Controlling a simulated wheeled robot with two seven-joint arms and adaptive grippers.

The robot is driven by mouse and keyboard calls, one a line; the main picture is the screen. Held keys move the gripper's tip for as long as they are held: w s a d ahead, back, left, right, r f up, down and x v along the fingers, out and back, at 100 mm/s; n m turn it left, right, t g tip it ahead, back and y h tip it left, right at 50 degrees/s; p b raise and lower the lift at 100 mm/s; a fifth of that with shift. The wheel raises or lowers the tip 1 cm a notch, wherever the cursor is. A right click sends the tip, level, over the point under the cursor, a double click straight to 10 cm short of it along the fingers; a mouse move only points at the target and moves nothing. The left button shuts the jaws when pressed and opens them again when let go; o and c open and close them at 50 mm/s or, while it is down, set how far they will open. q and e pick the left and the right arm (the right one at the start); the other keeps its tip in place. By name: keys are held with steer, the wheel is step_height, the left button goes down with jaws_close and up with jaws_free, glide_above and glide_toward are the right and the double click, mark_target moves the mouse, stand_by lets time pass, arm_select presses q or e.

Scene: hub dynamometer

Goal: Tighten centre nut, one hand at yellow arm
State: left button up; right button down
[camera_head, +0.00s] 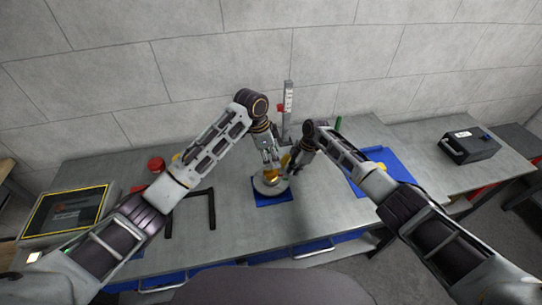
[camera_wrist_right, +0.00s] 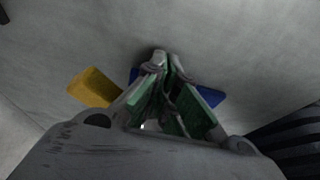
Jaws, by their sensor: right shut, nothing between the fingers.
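The hub (camera_head: 268,188), a round grey metal body with a yellow-orange part (camera_head: 271,176) on top, sits on a blue mat (camera_head: 272,200) in the middle of the bench. The centre nut cannot be made out under my grippers. My left gripper (camera_head: 270,163) points down just over the hub; its fingers are too small to judge. My right gripper (camera_head: 288,168) is at the hub's right side, beside a yellow piece (camera_head: 285,160), likely the yellow arm. In the right wrist view, the fingers (camera_wrist_right: 167,62) are together and empty, with the yellow piece (camera_wrist_right: 93,88) apart to their left.
A grey post (camera_head: 288,105) with a red clamp stands behind the hub. A blue mat (camera_head: 385,165) and a black box (camera_head: 469,145) lie to the right. A black frame (camera_head: 211,208), a red round item (camera_head: 156,164) and a framed panel (camera_head: 65,210) are left.

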arm_select(q)
steer(key=shift+w+a+f, duration=0.1)
steer(key=shift+w+f, duration=0.1)
steer(key=c, duration=0.7)
steer(key=shift+w+a+f+t+h, duration=0.2)
steer(key=shift+w+f+t+h, duration=0.1)
steer(key=shift+w+f+t, duration=0.1)
jaws_close()
steer(key=w+a+f+t, duration=0.1)
steer(key=w+a+f+t+h, duration=0.1)
steer(key=w+a+f+t, duration=0.1)
steer(key=shift+w+h, duration=0.25)
steer(key=shift+h, duration=0.05)
steer(key=shift+w+a+f+t, duration=0.3)
steer(key=shift+a+f+t, duration=0.2)
steer(key=shift+t, duration=0.1)
steer(key=s+a+f+m+t+h, duration=0.2)
steer(key=a+m+t, duration=0.2)
steer(key=a+t, duration=0.2)
steer(key=s+d+f+m+t+h, duration=0.1)
steer(key=s+d+m, duration=0.1)
steer(key=s, duration=0.8)
steer(key=s+d+m+t+h, duration=0.2)
steer(key=s+m, duration=0.1)
steer(key=s, duration=0.7)
steer(key=shift+s+f+h, duration=0.15)
steer(key=shift+f+h, duration=0.15)
steer(key=shift+f, duration=0.05)
